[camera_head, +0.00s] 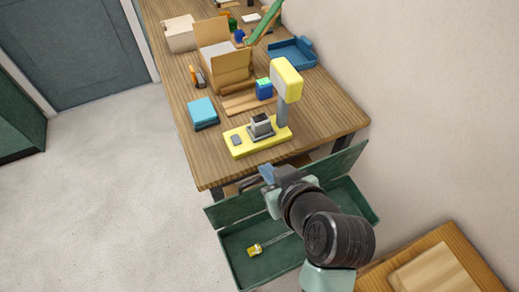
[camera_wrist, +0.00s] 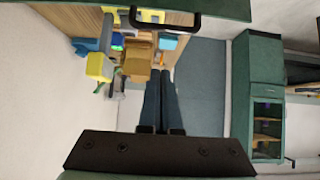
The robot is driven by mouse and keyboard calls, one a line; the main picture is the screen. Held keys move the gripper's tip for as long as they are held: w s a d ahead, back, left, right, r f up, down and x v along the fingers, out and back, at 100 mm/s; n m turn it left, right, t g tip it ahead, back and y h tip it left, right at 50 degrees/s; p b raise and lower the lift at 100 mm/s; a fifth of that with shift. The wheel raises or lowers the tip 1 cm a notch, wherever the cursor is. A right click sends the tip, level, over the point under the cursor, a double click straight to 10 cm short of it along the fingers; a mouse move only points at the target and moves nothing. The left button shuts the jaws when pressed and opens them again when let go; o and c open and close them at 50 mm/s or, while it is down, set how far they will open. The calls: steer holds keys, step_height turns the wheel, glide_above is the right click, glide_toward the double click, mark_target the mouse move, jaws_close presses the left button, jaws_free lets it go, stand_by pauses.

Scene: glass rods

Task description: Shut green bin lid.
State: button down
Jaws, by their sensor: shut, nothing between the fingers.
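The green bin (camera_head: 235,270) stands on the floor at the near end of the table. Its lid (camera_head: 345,165) is open, raised along the table side of the bin. A green panel edge with a black handle (camera_wrist: 165,22), apparently the lid, crosses the top of the wrist view. My gripper (camera_head: 266,173) is over the bin near the lid, partly covering it. In the wrist view its two dark fingers (camera_wrist: 168,75) are together and empty. I cannot tell whether they touch the lid. A small yellow object (camera_head: 254,249) lies inside the bin.
The wooden table (camera_head: 225,170) holds a yellow stand (camera_head: 245,145), a blue box (camera_head: 202,112), an open cardboard box (camera_head: 235,70) and a blue tray (camera_head: 292,52). A wooden surface (camera_head: 485,270) is at lower right. The floor at left is clear.

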mark_target(260, 179)
steer(key=shift+w+a+f+p, duration=0.25)
steer(key=shift+w+f+p, duration=0.25)
steer(key=shift+f+p, duration=0.5)
steer(key=shift+w+a+f+p, duration=0.3)
steer(key=shift+w+f+p, duration=0.25)
steer(key=shift+f, duration=0.75)
steer(key=shift+w+a+f+p, duration=0.25)
steer(key=shift+w+f+p, duration=0.25)
steer(key=shift+f+p, duration=0.5)
steer(key=shift+f, duration=0.2)
steer(key=shift+f+b, duration=0.1)
steer(key=shift+b, duration=0.35)
